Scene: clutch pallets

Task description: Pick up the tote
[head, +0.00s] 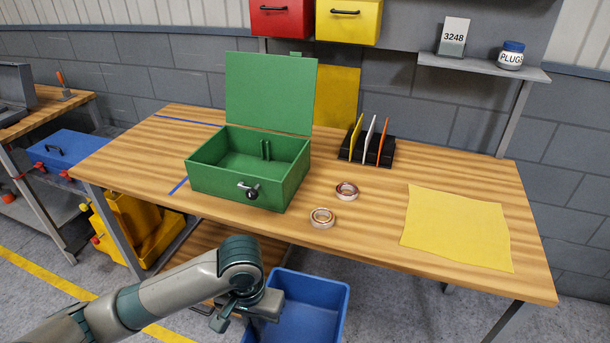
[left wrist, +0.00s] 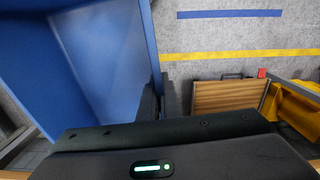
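The tote is an open blue bin (head: 318,312) at the bottom of the head view, below the workbench's front edge. It also fills the left of the left wrist view (left wrist: 100,50), where its inside looks empty. My left gripper (head: 265,318) is at the tote's left side. In the left wrist view, my left gripper's dark fingers (left wrist: 161,102) stand close together on either side of the tote's wall and look shut on it. The lower part of the tote is out of the head view. My right gripper is not in view.
A wooden workbench (head: 370,240) stands above and behind the tote. It holds an open green box (head: 235,190), two tape rolls, a rack and a yellow cloth (head: 458,228). A wooden lower shelf (head: 215,258) and yellow containers (head: 130,225) are left of the tote.

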